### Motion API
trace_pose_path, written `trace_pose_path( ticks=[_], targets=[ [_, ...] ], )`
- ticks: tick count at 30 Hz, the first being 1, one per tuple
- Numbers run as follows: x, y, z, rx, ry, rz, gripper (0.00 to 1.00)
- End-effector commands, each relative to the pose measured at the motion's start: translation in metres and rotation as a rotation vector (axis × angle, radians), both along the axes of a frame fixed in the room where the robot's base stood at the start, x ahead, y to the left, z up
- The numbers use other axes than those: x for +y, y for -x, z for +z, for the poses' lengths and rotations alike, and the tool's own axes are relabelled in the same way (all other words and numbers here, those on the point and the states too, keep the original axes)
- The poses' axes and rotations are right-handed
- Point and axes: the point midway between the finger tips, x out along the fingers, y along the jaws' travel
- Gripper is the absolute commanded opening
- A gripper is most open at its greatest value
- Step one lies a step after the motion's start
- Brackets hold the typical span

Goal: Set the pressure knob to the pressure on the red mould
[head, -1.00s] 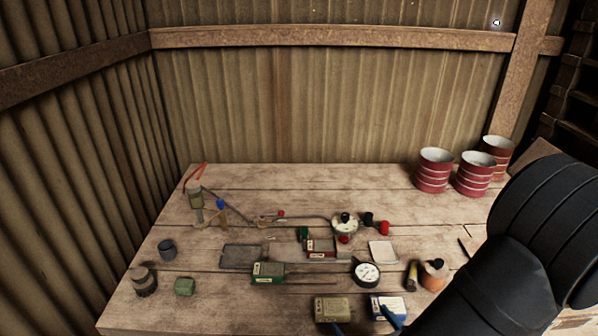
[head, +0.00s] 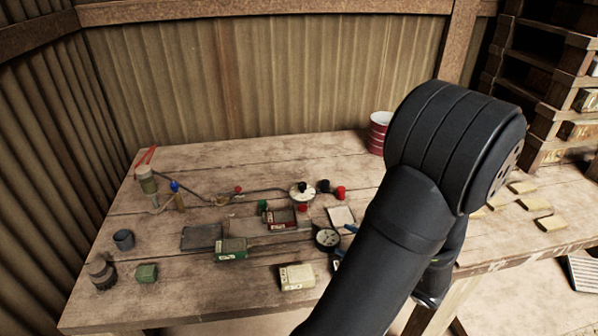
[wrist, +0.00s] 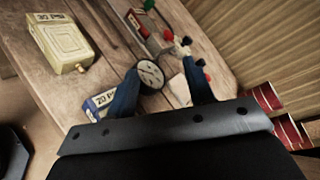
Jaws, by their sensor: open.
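The red mould (head: 281,217) lies mid-bench in the head view, its pale label too small to read. It also shows in the wrist view (wrist: 149,38), beyond the left finger. A round pale dial with a black knob on top (head: 302,190) stands just behind it; I take this as the pressure knob. A white-faced gauge (head: 327,238) lies nearer the front and shows between the fingers in the wrist view (wrist: 151,74). My gripper (wrist: 161,68) is open with nothing held, its two blue fingers apart above the bench. My arm mostly hides it in the head view.
A green mould (head: 231,250) and a cream mould (head: 297,278) lie at the front. A blue mould (wrist: 98,103) is partly behind the left finger. Red knobs (head: 340,193) sit beside the dial. A red can (head: 379,132) stands at the back right.

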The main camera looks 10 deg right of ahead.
Motion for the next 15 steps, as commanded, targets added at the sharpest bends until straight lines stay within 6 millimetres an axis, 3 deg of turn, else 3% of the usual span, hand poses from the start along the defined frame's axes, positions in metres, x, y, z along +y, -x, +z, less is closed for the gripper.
trace_pose_path(
  ticks=[4,9,15],
  targets=[
    [-0.013,-0.055,0.025,-0.213,0.403,0.230,0.48],
    [-0.015,-0.122,0.063,-0.517,0.897,0.528,0.48],
    [-0.017,-0.178,0.084,-0.810,1.412,0.893,0.48]
  ],
)
